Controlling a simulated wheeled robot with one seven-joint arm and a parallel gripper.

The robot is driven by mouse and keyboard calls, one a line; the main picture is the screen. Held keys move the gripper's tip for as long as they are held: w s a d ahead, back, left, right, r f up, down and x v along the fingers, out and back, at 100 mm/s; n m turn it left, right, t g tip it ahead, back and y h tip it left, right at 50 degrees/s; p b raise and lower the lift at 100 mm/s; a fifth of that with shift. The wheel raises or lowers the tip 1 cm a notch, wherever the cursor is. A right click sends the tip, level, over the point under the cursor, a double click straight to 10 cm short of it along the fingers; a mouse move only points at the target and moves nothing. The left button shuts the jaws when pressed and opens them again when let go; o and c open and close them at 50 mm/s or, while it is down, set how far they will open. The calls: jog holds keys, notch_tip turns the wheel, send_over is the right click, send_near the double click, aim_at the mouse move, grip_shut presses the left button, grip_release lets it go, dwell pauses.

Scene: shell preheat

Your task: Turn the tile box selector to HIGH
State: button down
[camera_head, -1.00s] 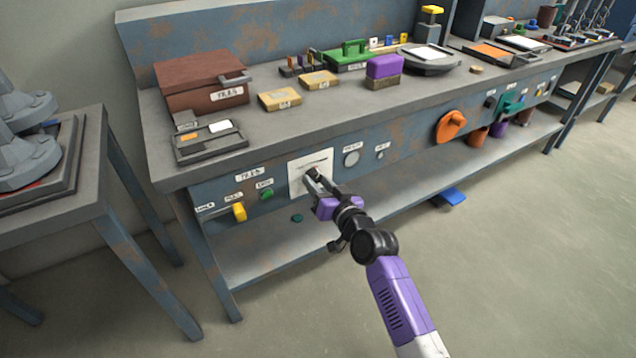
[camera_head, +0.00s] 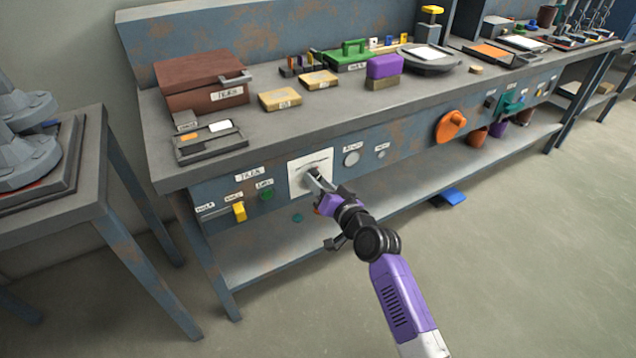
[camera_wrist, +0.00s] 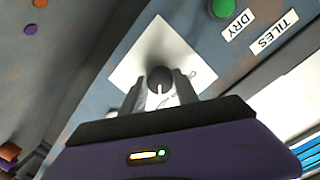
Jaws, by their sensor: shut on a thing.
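The selector knob (camera_wrist: 160,79) is dark and round with a pale pointer line, set on a white plate (camera_wrist: 150,48) on the bench's front panel. In the head view the white plate (camera_head: 297,181) sits right of the TILES label (camera_head: 249,174); the knob is mostly hidden behind my gripper. My gripper (camera_head: 316,178) reaches the plate from the front. In the wrist view its two fingers (camera_wrist: 158,90) are on either side of the knob and shut on it. The plate's position markings are too small to read.
A green button (camera_head: 266,193) and a yellow switch (camera_head: 239,211) are left of the plate, and a grey round control (camera_head: 352,158) is right of it. A brown tile box (camera_head: 205,82) stands on the bench. A lower shelf (camera_head: 270,250) runs below the panel.

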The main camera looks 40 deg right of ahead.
jog(key=c, duration=0.9)
grip_release()
jog(key=shift+s, duration=0.1)
jog(key=p+v, duration=0.1)
jog(key=v, duration=0.6)
jog(key=shift+s+a+r, duration=0.1)
jog(key=shift+s, duration=0.2)
